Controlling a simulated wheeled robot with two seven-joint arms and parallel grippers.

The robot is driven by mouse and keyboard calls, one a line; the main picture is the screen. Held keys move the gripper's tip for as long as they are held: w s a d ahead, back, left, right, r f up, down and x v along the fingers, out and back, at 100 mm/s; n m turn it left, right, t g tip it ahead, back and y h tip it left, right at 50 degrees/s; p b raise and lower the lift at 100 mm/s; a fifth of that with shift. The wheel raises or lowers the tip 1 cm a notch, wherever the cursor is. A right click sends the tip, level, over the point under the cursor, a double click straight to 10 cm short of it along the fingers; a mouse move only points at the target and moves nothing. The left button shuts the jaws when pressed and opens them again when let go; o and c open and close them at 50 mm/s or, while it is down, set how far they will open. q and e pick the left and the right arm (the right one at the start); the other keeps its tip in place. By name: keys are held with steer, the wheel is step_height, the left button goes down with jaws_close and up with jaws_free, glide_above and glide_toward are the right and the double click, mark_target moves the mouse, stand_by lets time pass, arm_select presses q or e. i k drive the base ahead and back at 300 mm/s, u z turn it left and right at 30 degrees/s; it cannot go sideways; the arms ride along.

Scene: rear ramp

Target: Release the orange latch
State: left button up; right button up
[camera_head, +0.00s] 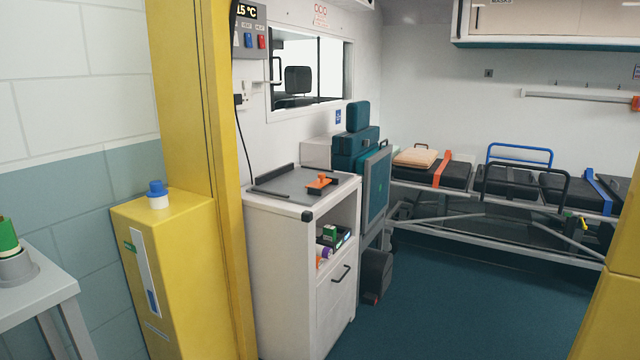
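A small orange piece (320,181), which looks like the orange latch, sits on a dark plate on the grey top of a white cabinet (285,270). It is too small here to tell how it is set. Neither of my grippers is in view, and nothing is seen touching the orange piece.
A yellow post (190,100) and a yellow box (185,260) with a blue-capped jar (157,195) stand left of the cabinet. A stretcher (520,190) with orange and blue straps lies along the back wall. Blue floor (450,300) is open right of the cabinet.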

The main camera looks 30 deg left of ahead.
mark_target(321, 182)
steer(key=u, duration=0.05)
steer(key=i, duration=0.85)
steer(key=u, duration=0.5)
steer(key=i, duration=0.9)
steer(key=u, duration=0.2)
